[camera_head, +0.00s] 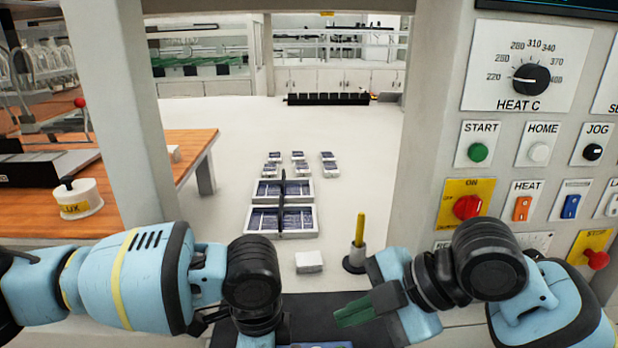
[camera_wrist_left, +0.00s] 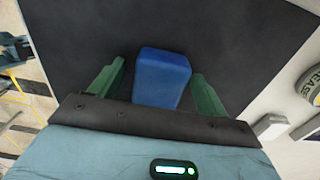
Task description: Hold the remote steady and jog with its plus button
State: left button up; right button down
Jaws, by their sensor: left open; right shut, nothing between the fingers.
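A plain blue block (camera_wrist_left: 161,78) stands on a dark surface between the two green fingers of my left gripper (camera_wrist_left: 160,68). The fingers are open, with a gap on each side of the block. It may be the remote, but no plus button shows on the faces in view. In the head view my left gripper is hidden behind its own arm. My right gripper (camera_head: 345,315) is shut and empty, its green fingers pointing left over the dark surface (camera_head: 300,308) at the bottom middle.
A control panel with a START button (camera_head: 478,152), a JOG knob (camera_head: 592,152) and a red STOP knob (camera_head: 597,260) stands at the right. A yellow-handled tool (camera_head: 359,230) stands in a holder beyond my right gripper. A white block (camera_head: 309,262) lies beside it. A wooden bench (camera_head: 190,148) is at the left.

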pick_arm(q)
notch_tip(320, 180, up, 12)
dwell(0.6)
jog(key=shift+s+f, duration=0.1)
